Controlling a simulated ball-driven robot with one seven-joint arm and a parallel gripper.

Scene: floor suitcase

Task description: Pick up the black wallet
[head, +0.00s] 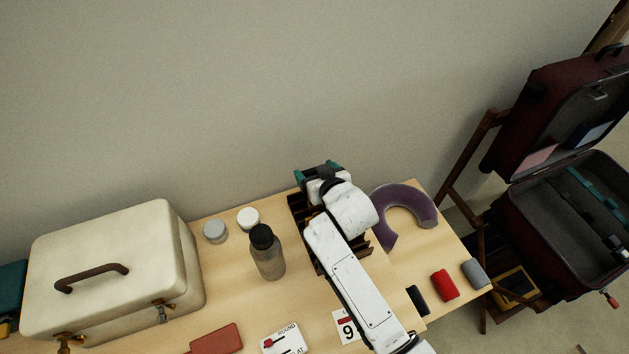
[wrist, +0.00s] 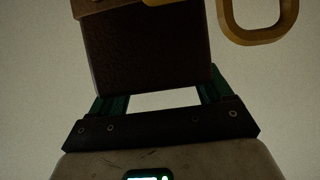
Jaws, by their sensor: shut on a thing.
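My gripper (head: 317,171) is at the back edge of the table, above a dark brown slatted holder (head: 297,208). In the wrist view, its green fingers (wrist: 156,100) are at the two sides of a dark, flat, rectangular thing with a grained surface, which looks like the black wallet (wrist: 148,50). The gripper is shut on it. In the head view, the wallet is mostly hidden by the gripper and my arm. In the wrist view, a tan edge and a yellow ring (wrist: 286,30) show at the top; I cannot tell whether they touch the wallet.
A dark bottle (head: 267,255) and two small round tins (head: 215,232) stand left of my arm. A cream case (head: 105,275) is farther left. A purple neck pillow (head: 405,202) and red, grey and black rolls (head: 444,286) lie right. An open suitcase (head: 560,220) stands far right.

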